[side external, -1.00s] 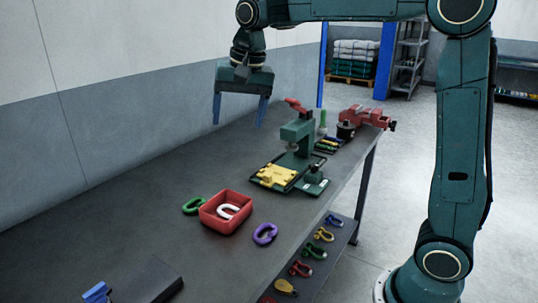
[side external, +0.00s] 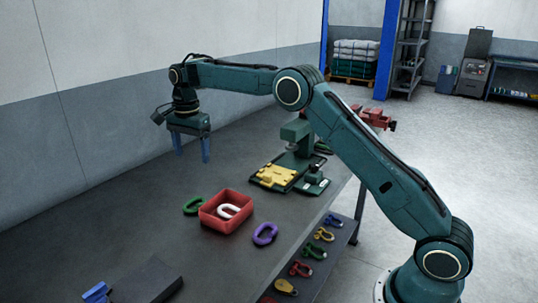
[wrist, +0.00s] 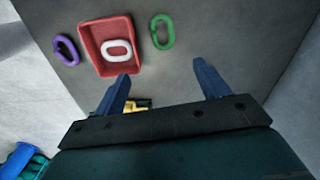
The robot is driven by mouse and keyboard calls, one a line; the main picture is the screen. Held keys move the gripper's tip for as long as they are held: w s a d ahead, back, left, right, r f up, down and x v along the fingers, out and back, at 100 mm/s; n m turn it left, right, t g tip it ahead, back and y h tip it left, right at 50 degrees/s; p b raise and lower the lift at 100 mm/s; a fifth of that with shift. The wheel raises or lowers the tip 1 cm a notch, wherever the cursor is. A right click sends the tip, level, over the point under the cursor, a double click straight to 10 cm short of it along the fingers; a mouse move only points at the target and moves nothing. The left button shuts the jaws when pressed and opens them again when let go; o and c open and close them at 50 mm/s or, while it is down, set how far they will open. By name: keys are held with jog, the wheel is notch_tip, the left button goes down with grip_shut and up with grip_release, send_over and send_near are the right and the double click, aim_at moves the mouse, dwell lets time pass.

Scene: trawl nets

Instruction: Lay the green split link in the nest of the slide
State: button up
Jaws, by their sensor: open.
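The green split link (side external: 193,206) lies flat on the bench, just left of the red tray in the side view. It also shows in the wrist view (wrist: 162,31), ahead of the fingers and between them across the picture. My gripper (side external: 191,156) is open and empty, above the bench and behind the link in the side view; its blue fingers also show in the wrist view (wrist: 160,80). The slide with its yellow nest (side external: 277,175) sits on the dark green press; the nest's detail is too small to tell. A bit of yellow shows between the fingers in the wrist view.
A red tray (side external: 226,223) holding a white link (side external: 228,210) stands close beside the green link. A purple link (side external: 265,234) lies to its right. The green press (side external: 298,140) rises behind the nest. A dark block (side external: 147,283) lies at the front left.

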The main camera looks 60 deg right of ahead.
jog(key=shift+m, duration=0.3)
jog(key=shift+w+f, duration=0.2)
jog(key=shift+f, duration=1.6)
jog(key=shift+w+f, duration=0.15)
jog(key=shift+f, duration=1.6)
jog(key=shift+w+f, duration=0.2)
jog(key=shift+f, duration=1.6)
jog(key=shift+f, duration=2.6)
jog(key=shift+r, duration=0.1)
jog(key=c, duration=1.3)
jog(key=shift+r, duration=0.15)
